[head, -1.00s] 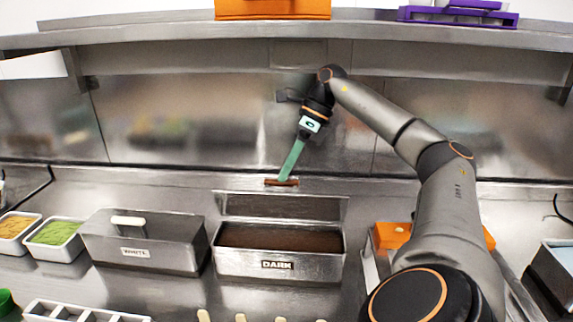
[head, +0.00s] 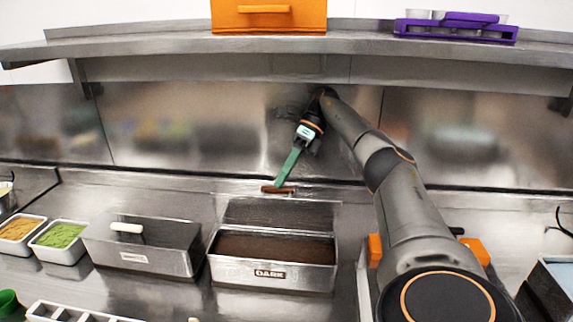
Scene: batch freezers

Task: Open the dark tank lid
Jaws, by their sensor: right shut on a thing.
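The dark tank (head: 262,274) is a steel tub with a DARK label, in the lower middle of the head view. Its brown contents (head: 275,246) show through the open top. The steel lid (head: 280,213) is tipped up and back along the tank's rear edge. Its brown handle (head: 284,191) points to the back. My right gripper (head: 278,186) reaches down from above with green fingers, shut on this handle. The fingers hide part of the handle. My left gripper is not in view.
A closed white tank (head: 135,261) stands left of the dark tank, with tubs of green (head: 60,236) and tan (head: 18,229) toppings beyond it. An orange item (head: 473,250) lies at the right, partly behind my arm. A steel shelf (head: 180,47) runs overhead.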

